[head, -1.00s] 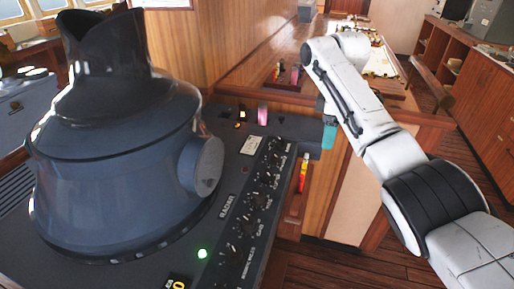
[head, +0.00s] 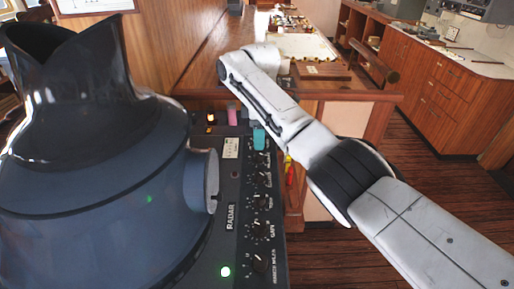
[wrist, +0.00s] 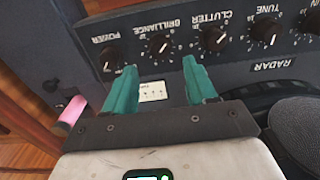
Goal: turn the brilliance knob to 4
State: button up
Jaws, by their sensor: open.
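The brilliance knob (wrist: 160,45) is a small black knob with a white pointer line on the dark radar panel. In the wrist view it lies just beyond and between the two teal fingertips, with a gap to them. I cannot read which number its pointer marks. My gripper (wrist: 158,78) is open and empty, with one finger toward the power knob (wrist: 110,58) and the other toward the clutter knob (wrist: 214,38). In the head view my gripper (head: 259,138) hangs over the far end of the radar panel (head: 230,240), and the nearby knobs are partly hidden.
The tune knob (wrist: 265,32) continues the row. The large dark radar hood (head: 90,190) stands left of the panel. A pink object (head: 231,114) stands near the panel's far end. A wooden counter (head: 345,95) is behind, and open floor lies to the right.

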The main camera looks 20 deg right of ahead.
aim_at(260, 153)
notch_tip(260, 153, down, 6)
jog(key=shift+r, duration=0.1)
jog(key=shift+d, duration=0.1)
grip_shut()
dwell(0.6)
